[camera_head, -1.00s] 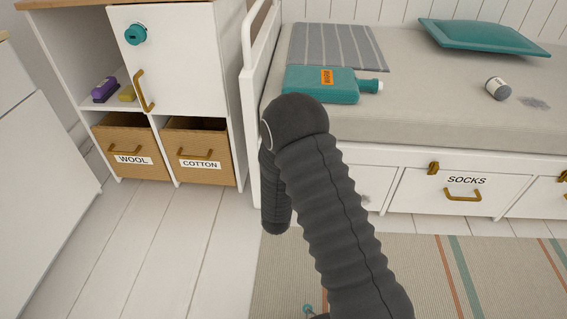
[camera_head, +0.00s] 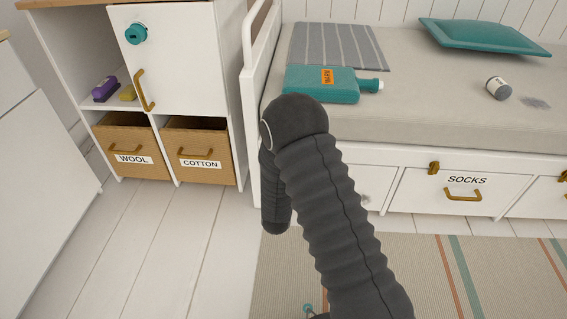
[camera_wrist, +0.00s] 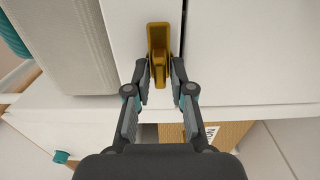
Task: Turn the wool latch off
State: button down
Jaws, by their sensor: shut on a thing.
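A brass latch (camera_wrist: 158,52) stands on a white front beside a dark seam in the wrist view, its long side along the seam. My gripper (camera_wrist: 160,75) has its two fingers closed on the latch's tab, one on each side. In the head view my dark arm hides the gripper and this latch. The basket labelled WOOL (camera_head: 128,147) sits in the cabinet at left, and no latch shows on it. Part of a label starting WO (camera_wrist: 211,134) shows on a brown front in the wrist view.
The bed's white drawer labelled SOCKS (camera_head: 455,190) has a brass latch (camera_head: 433,168) and handle. A teal bottle (camera_head: 315,84) lies on the mattress (camera_head: 420,110). The cabinet (camera_head: 185,60) stands left of the bed. Floor between them is clear.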

dwell(0.3)
jog(key=c, duration=1.2)
grip_release()
jog(key=s, duration=1.2)
jog(key=shift+a, duration=0.25)
